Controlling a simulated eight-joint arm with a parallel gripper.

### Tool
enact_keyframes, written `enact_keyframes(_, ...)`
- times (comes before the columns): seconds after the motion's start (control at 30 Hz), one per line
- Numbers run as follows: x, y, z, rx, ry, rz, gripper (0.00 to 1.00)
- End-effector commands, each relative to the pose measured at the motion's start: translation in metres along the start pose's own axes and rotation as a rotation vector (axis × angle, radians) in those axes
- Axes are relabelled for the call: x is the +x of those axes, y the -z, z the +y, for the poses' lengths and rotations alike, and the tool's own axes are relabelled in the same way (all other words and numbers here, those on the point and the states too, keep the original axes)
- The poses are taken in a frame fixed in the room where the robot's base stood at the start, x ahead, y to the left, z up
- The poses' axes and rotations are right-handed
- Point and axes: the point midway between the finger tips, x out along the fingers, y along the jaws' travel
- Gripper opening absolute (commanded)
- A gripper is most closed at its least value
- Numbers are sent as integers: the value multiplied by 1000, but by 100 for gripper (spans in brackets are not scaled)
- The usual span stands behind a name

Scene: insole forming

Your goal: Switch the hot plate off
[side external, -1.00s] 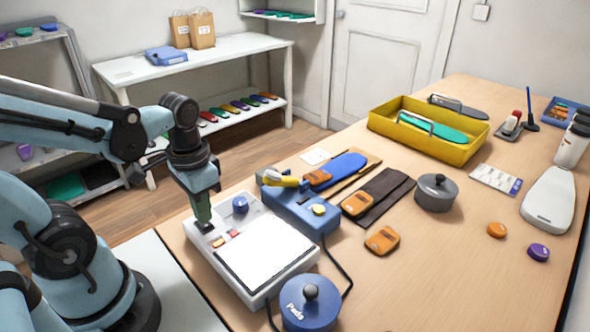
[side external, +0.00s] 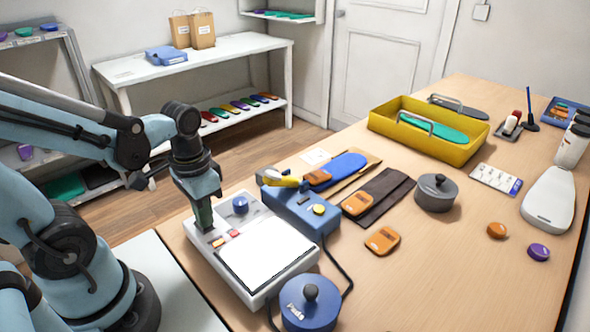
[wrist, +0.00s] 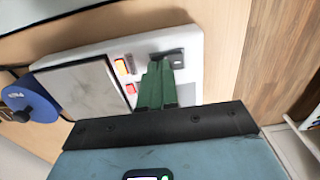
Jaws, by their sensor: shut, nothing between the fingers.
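The hot plate is a white unit (side external: 250,290) at the table's near left edge, with a pale square heating surface (side external: 268,252), a blue knob (side external: 240,205), and small red (side external: 234,233) and orange (side external: 219,242) controls. It also shows in the wrist view (wrist: 192,42), with a dark rocker switch (wrist: 178,60) at one corner. My gripper (side external: 206,226) is shut and empty, its green fingers pointing down at that corner. In the wrist view my fingertips (wrist: 159,63) overlap the switch's edge; I cannot tell whether they touch it. The fingers partly hide the switch.
A grey pot (side external: 436,194) and yellow tray (side external: 400,135) are farther off.

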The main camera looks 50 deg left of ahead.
Motion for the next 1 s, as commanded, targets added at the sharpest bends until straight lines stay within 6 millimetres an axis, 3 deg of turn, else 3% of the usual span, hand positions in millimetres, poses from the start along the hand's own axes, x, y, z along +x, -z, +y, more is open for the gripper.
enact_keyframes(0.4, 2, 0, 0, 0, 0, 0, 0)
enact_keyframes(1.0, -40, 0, 0, 0, 0, 0, 0)
